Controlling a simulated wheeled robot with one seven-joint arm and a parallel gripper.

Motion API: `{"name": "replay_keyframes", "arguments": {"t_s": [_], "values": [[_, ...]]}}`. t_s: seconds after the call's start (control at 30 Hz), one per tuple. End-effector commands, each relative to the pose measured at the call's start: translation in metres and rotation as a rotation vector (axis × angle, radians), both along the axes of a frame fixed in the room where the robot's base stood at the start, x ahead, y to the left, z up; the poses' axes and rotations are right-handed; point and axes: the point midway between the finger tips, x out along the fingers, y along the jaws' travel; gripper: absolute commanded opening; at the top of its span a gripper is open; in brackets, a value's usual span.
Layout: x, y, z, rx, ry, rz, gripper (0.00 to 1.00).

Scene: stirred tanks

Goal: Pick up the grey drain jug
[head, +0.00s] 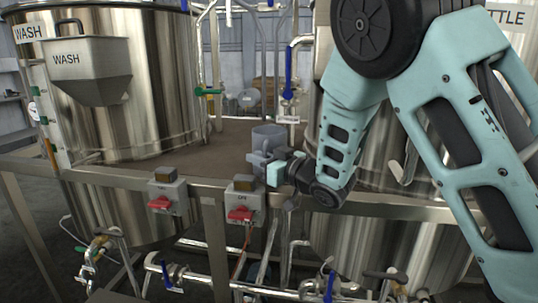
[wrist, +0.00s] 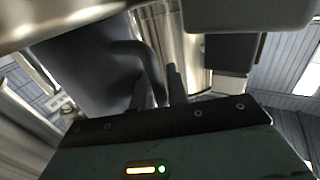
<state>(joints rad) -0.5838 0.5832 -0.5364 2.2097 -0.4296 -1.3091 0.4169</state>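The grey drain jug (head: 268,136) stands on the brown deck between the two tanks in the head view. In the wrist view the jug (wrist: 85,65) is large and dark at the left, with its looped handle (wrist: 145,60) reaching down toward my gripper. My gripper (head: 259,162) is at the near side of the jug, low against it in the head view. In the wrist view my gripper (wrist: 160,90) has its fingers at the handle, one dark finger showing just right of it. Whether the fingers press on the handle is not clear.
A steel wash tank (head: 140,85) stands left, with a grey wash hopper (head: 92,70) on it. The kettle tank (head: 400,150) is behind my arm at right. A steel rail (head: 110,177) and switch boxes (head: 244,198) run along the deck's front. Valved pipes (head: 290,85) rise behind the jug.

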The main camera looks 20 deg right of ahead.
Motion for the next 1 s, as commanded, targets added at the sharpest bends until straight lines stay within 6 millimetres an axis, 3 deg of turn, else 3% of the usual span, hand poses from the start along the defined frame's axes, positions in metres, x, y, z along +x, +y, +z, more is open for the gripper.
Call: {"name": "replay_keyframes", "arguments": {"t_s": [0.13,0.2,0.77,1.0], "values": [[0.000,0.000,0.000,0.000,0.000,0.000,0.16],[0.000,0.000,0.000,0.000,0.000,0.000,0.00],[-0.001,0.002,0.006,0.002,-0.006,0.000,0.00],[-0.001,0.003,0.038,0.004,-0.010,-0.001,0.00]]}}
